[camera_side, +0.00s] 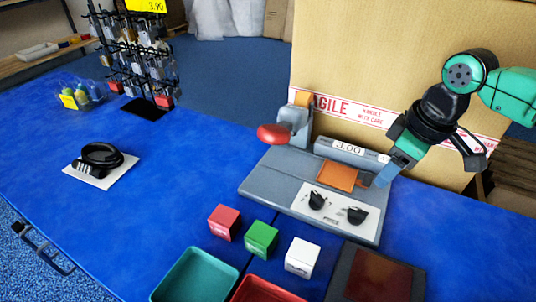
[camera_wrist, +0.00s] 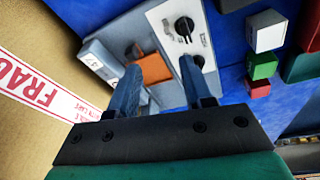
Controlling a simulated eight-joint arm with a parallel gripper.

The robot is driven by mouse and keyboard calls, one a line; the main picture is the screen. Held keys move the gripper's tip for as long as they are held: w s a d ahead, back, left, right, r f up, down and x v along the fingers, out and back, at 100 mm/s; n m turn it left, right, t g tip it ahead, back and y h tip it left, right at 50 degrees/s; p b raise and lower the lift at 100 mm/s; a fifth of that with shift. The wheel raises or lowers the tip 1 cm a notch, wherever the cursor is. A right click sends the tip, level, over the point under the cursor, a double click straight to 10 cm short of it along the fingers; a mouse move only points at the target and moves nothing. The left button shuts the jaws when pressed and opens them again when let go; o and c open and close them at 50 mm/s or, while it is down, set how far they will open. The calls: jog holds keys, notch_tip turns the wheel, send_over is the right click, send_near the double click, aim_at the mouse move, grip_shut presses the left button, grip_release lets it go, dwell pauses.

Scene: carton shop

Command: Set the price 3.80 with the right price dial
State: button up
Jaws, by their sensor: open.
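The grey price machine (camera_side: 268,190) stands on the blue table, with a display (camera_side: 348,148) that seems to read 3.00. Its white front panel carries two black dials: the left dial (camera_side: 317,200) and the right price dial (camera_side: 357,215). In the wrist view the right dial (camera_wrist: 184,27) is the upper one and the left dial (camera_wrist: 198,62) lies below it, partly near a fingertip. My gripper (camera_side: 381,181) is open and empty at the machine's right rear, beside the orange pad (camera_side: 337,177), apart from the right dial. In the wrist view its fingers (camera_wrist: 160,68) straddle the pad's area.
A red-knobbed lever (camera_side: 274,134) rises at the machine's left rear. Red (camera_side: 225,222), green (camera_side: 262,239) and white (camera_side: 303,256) cubes stand in front, with trays nearer. A carton (camera_side: 390,60) stands behind. A hanging rack has a yellow 3.90 sign (camera_side: 146,5).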

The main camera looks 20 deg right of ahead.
aim_at(359, 210)
jog(key=a+f+n+g, duration=0.2)
jog(key=a+n, duration=0.1)
jog(key=shift+a+f, duration=0.2)
jog(key=shift+f, duration=2.9)
grip_shut()
